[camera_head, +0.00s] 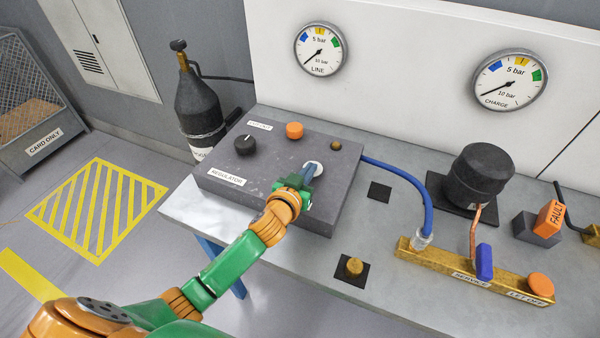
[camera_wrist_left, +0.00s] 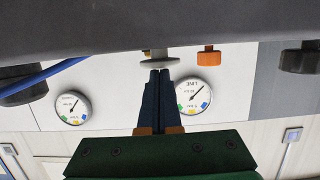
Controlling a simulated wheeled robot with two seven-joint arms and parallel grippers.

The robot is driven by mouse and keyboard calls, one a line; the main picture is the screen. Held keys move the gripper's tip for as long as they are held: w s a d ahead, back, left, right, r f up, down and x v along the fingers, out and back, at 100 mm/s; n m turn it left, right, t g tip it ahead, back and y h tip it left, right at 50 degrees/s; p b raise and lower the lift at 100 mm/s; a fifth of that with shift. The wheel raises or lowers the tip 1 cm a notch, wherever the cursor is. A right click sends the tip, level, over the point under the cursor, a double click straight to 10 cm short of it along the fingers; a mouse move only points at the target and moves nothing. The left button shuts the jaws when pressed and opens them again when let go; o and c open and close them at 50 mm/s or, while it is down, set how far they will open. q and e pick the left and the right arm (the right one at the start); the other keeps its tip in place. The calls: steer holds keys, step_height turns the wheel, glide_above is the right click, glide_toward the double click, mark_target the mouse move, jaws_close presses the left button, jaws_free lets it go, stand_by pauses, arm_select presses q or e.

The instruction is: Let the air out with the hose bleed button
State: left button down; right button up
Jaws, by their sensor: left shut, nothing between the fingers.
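A pale round button (camera_head: 316,167) sits on top of the dark grey regulator box (camera_head: 262,190). My left gripper (camera_head: 309,170) is shut and empty, its blue fingertips at this button. In the left wrist view the closed fingertips (camera_wrist_left: 160,72) meet or nearly meet the pale disc (camera_wrist_left: 159,63); I cannot tell whether it is pressed. The blue hose (camera_head: 405,178) runs from the box to the brass manifold (camera_head: 440,272), which has an orange button (camera_head: 540,284) beside the label LET OFF. The LINE gauge (camera_head: 320,50) and CHARGE gauge (camera_head: 510,81) needles both point lower left. My right gripper is not in view.
The box also carries a black knob (camera_head: 246,145), an orange knob (camera_head: 294,130) and a small brass knob (camera_head: 336,145). A blue lever (camera_head: 485,262) stands on the manifold. A black compressor (camera_head: 478,175) and an orange FAULT block (camera_head: 549,217) stand right. A dark cylinder (camera_head: 198,105) stands behind left.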

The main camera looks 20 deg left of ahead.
arm_select(q)
step_height(320, 180, up, 4)
steer(key=shift+w+f+p, duration=0.1)
steer(key=shift+p, duration=0.9)
steer(key=s, duration=0.1)
steer(key=s+b, duration=0.1)
steer(key=shift+s+d+f, duration=0.1)
steer(key=shift+s+f, duration=0.25)
steer(key=b+v, duration=0.1)
steer(key=v, duration=0.5)
steer(key=shift+s+r, duration=0.15)
steer(key=shift+s, duration=0.15)
steer(key=shift+s+r, duration=0.3)
steer(key=shift+s, duration=0.15)
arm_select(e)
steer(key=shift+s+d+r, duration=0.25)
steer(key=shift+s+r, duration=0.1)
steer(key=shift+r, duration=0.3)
